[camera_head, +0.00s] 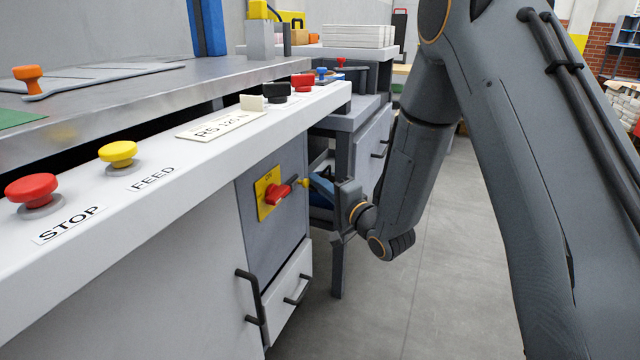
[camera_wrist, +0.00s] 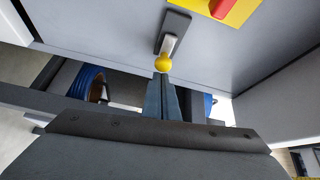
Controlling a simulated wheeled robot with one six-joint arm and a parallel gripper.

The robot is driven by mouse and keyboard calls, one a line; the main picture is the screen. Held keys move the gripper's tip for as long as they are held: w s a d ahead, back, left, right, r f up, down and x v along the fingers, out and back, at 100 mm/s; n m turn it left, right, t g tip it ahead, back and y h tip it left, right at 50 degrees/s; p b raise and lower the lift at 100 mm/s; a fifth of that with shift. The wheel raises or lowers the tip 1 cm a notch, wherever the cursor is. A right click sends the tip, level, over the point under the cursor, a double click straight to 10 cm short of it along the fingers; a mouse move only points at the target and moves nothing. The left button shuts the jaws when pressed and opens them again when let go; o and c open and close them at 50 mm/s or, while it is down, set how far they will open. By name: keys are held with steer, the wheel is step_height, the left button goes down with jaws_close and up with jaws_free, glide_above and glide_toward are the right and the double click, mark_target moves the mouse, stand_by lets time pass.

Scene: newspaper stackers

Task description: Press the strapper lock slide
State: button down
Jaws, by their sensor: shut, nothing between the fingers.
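The lock slide shows in the wrist view as a metal tab with a yellow knob (camera_wrist: 163,63) on a dark plate (camera_wrist: 176,24) on the grey cabinet face. In the head view its yellow knob (camera_head: 303,183) is small, just right of the red rotary switch. My gripper (camera_wrist: 162,77) is shut and empty. Its fingertips are at the knob and seem to touch it or nearly so; the exact gap cannot be told. In the head view my gripper (camera_head: 312,184) reaches the cabinet from the right.
A red rotary switch (camera_head: 277,194) on a yellow plate (camera_head: 263,207) sits close beside the slide. Below are a drawer (camera_head: 290,291) and black handles (camera_head: 250,297). Above is a white panel with red STOP (camera_head: 31,188) and yellow FEED (camera_head: 118,153) buttons. Open floor (camera_head: 440,270) lies right.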

steer(key=s+p, duration=0.1)
steer(key=s+a+p, duration=0.1)
steer(key=s, duration=0.1)
steer(key=shift+s+a+r, duration=0.1)
steer(key=shift+s+a, duration=0.05)
steer(key=shift+s, duration=0.3)
steer(key=p, duration=0.4)
glide_toward(304, 184)
steer(key=d, duration=0.4)
steer(key=shift+w+d+r, duration=0.25)
steer(key=shift+w+d, duration=0.05)
